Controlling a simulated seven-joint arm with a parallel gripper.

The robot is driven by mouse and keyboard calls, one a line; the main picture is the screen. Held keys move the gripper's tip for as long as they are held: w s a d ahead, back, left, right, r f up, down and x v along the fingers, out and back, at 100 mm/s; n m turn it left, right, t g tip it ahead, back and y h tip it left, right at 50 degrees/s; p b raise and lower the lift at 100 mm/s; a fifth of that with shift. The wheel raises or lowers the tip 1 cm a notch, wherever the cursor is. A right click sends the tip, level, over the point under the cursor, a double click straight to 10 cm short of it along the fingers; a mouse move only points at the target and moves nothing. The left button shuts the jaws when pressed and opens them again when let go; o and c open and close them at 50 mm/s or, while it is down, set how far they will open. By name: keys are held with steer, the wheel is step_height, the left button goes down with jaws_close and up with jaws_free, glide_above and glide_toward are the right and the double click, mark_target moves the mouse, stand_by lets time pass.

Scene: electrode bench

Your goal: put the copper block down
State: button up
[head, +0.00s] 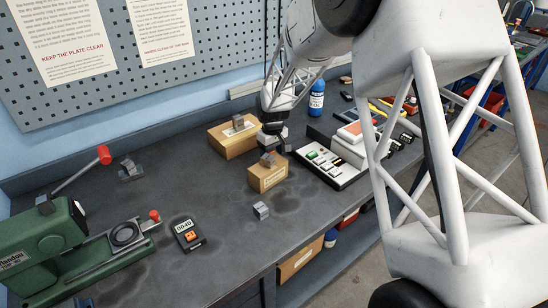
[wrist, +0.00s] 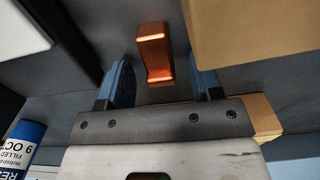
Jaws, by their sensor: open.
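The copper block (wrist: 154,54) shows in the wrist view, over the dark grey bench top and between the two blue fingers of my gripper (wrist: 165,82). There is a gap on each side, so the fingers do not touch it. My gripper is open. The block appears to rest on the bench, though its contact is not clear. In the head view my gripper (head: 272,136) is low over the bench between two cardboard boxes. I cannot make out the copper block there; it seems hidden by the near box or my gripper.
A near cardboard box (head: 268,180) and a far one (head: 231,145) flank my gripper, each topped by a grey block. A blue bottle (head: 317,100) stands behind. A white tray (head: 330,166) lies right. A grey block (head: 261,210) sits in front; bench around it is mostly clear.

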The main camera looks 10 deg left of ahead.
mark_target(272, 151)
stand_by(0.4)
jaws_close()
steer(key=shift+r, duration=0.15)
steer(key=shift+r, duration=4.9)
